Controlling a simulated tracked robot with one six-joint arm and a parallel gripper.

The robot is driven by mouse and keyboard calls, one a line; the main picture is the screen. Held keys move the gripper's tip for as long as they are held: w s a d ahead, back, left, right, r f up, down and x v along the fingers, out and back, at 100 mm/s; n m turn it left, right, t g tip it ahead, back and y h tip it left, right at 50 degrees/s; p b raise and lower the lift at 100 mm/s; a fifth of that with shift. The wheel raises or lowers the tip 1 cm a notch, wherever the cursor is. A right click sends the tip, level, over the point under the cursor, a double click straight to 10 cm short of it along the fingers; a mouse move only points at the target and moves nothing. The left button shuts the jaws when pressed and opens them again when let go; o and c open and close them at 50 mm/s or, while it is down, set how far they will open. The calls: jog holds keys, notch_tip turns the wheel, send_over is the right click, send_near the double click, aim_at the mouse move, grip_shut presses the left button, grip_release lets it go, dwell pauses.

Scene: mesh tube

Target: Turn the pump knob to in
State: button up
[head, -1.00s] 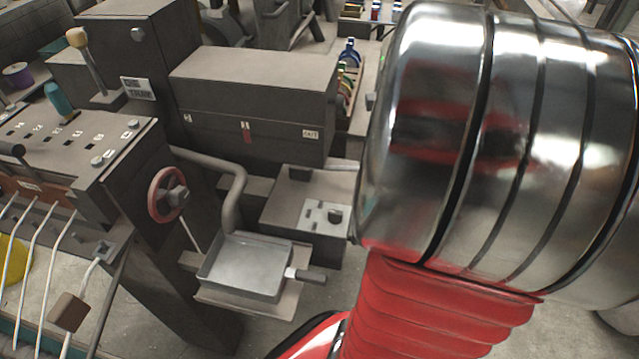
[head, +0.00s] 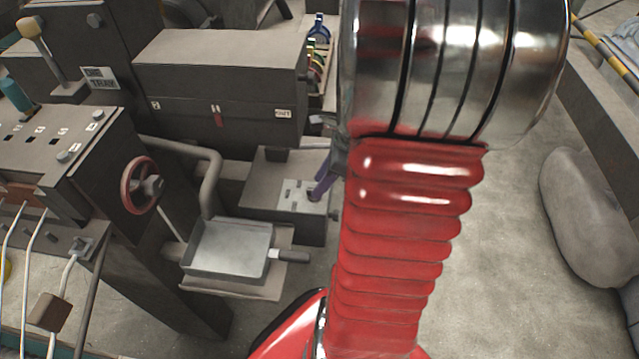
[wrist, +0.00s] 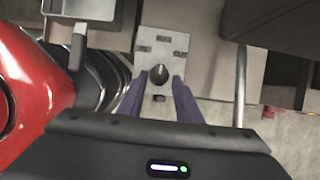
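The pump knob (wrist: 158,75) is a small dark knob with a pale mark, on a light plate (wrist: 155,47) with small labels in the wrist view. One label on the right appears to read OUT; the others are too small to read surely. My gripper (wrist: 159,82) is open, its two purple fingers on either side of the knob. Whether they touch it I cannot tell. In the head view, the fingers of my gripper (head: 319,190) reach down at the plate (head: 298,191) on the grey pump box (head: 262,180), largely hiding the knob.
A metal tray (head: 228,248) with a handle stands left of the pump box, beside a bent pipe (head: 208,170). A red handwheel (head: 139,186) is further left. A long grey case (head: 215,75) rises behind. Floor at right is clear up to a grey sack (head: 590,215).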

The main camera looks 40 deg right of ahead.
jog(key=shift+x, duration=1.05)
jog(key=shift+c, duration=0.5)
grip_shut()
jog(key=shift+d, duration=0.2)
